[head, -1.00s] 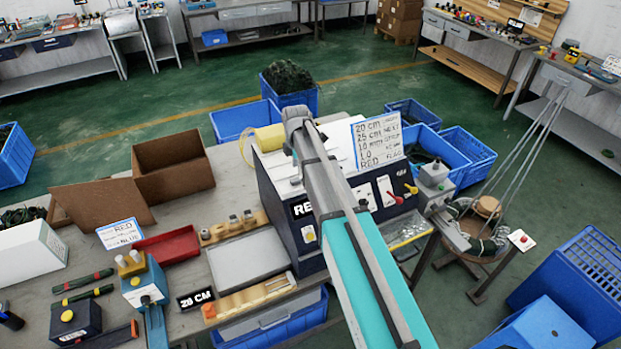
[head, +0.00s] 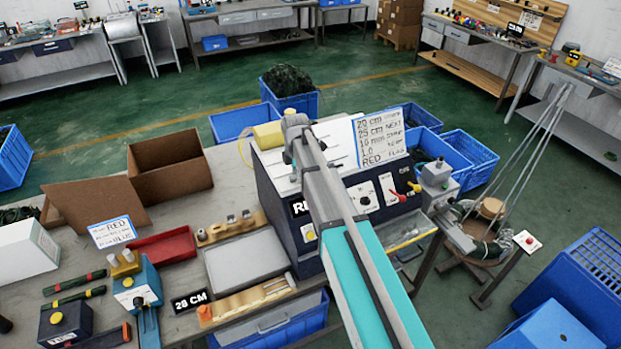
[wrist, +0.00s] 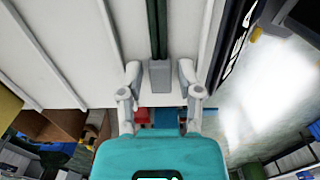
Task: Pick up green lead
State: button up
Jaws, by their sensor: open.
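In the wrist view, a dark green lead (wrist: 157,28), seen as two parallel strands, runs over a white grooved surface and ends in a grey block (wrist: 159,75). My gripper (wrist: 159,70) is open, with one finger on each side of this block; a gap shows on both sides. Whether the fingers touch the lead cannot be told. In the head view my arm reaches to the white top (head: 325,138) of the dark machine, and its end hides the lead and the fingertips.
The dark machine (head: 370,190) has knobs and a white sign (head: 380,140) at its back. Left of it stand a red tray (head: 160,247), a blue press (head: 138,288), a cardboard box (head: 172,172) and two dark green, red-ended sticks (head: 75,288). Blue bins (head: 470,155) stand behind at right.

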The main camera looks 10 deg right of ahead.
dwell(0.6)
grip_shut()
